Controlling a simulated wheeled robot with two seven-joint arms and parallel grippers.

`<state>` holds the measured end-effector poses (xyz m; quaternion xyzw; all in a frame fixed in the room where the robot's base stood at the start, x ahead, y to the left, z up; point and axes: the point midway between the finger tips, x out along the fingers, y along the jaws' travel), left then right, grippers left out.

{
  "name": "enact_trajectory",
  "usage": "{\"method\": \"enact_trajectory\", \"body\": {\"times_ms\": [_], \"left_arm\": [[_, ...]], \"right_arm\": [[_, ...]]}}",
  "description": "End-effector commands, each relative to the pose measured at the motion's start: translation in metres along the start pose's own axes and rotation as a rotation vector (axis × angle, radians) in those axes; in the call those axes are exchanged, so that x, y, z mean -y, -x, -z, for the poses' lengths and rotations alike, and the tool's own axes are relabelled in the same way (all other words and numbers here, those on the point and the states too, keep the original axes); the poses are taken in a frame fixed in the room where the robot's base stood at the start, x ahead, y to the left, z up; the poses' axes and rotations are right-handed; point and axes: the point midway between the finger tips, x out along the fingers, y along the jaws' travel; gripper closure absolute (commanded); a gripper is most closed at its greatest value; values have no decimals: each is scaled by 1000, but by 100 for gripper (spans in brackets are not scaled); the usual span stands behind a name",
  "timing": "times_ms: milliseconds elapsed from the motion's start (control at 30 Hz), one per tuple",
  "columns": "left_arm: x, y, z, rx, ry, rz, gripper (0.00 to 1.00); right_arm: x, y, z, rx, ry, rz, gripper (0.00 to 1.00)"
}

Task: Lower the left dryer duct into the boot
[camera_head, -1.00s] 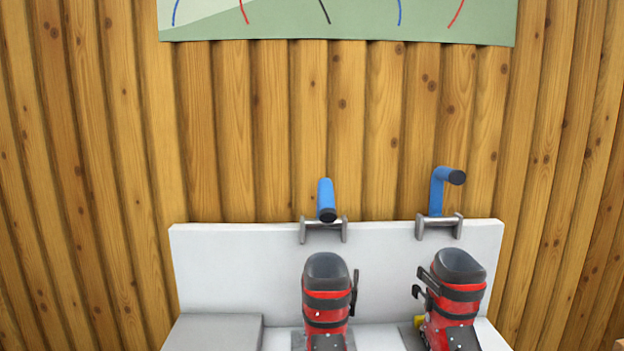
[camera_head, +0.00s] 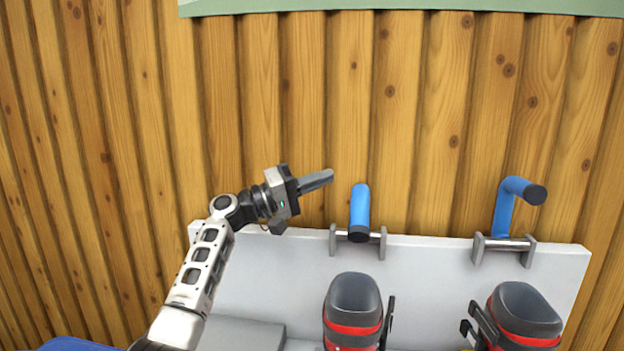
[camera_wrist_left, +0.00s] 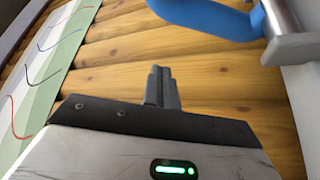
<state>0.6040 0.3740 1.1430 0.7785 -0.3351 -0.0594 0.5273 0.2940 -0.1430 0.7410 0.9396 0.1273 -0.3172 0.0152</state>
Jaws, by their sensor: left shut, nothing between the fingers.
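The left dryer duct (camera_head: 360,207) is a blue tube with a dark open end. It is raised on a metal bracket on the white bench back, and its dark end points towards me. The left boot (camera_head: 353,296), red and black with a dark grey cuff, stands below it, with its lower part out of the head view. My left gripper (camera_head: 328,178) is shut and empty, just left of the duct's upper end and apart from it. In the left wrist view the shut fingers (camera_wrist_left: 161,87) are beside the blue duct (camera_wrist_left: 212,17). My right gripper is not in view.
A second blue duct (camera_head: 506,205) is raised on its own bracket at the right, above a second red boot (camera_head: 522,318). The white bench back (camera_head: 430,262) stands before a log wall. A blue object (camera_head: 75,344) shows at the bottom left.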

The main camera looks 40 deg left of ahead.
Motion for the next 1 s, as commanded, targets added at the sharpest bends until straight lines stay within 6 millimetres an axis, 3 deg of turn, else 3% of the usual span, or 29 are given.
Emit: {"method": "enact_trajectory", "body": {"times_ms": [300,600,1000], "left_arm": [[-2,-56,1,1,0,0,100],[-1,-41,-32,2,0,2,100],[0,-38,-39,1,-2,1,100]], "right_arm": [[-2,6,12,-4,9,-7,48],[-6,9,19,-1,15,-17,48],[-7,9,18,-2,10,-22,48]]}}
